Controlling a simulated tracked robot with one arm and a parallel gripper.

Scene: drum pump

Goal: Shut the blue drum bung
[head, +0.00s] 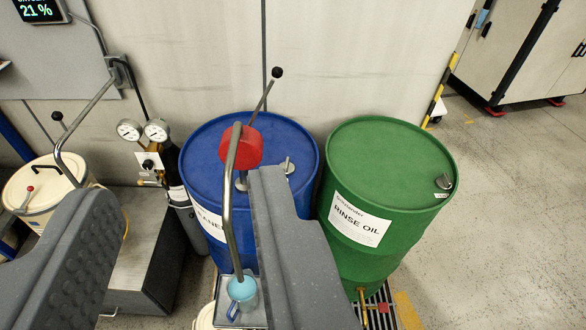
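The blue drum (210,150) stands in the middle, against the wall. Its bung (287,167) is a small grey piece with a raised tab on the right part of the lid. I cannot tell from here whether it is shut. A hand pump with a red head (240,146) stands on the lid, left of the bung. My gripper (174,185) is open, its two dark grey fingers wide apart with nothing clearly held. The right finger overlaps the front of the blue drum in the picture, and its tip shows just below the bung. The left finger is far to the left.
The pump's lever (264,95) rises to a black knob. Its bent spout (229,200) comes down over a light blue mug (242,290) on a tray. A green drum (385,150) stands close on the right. Gauges (143,130) and a cream bucket (40,190) are left. Floor right is clear.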

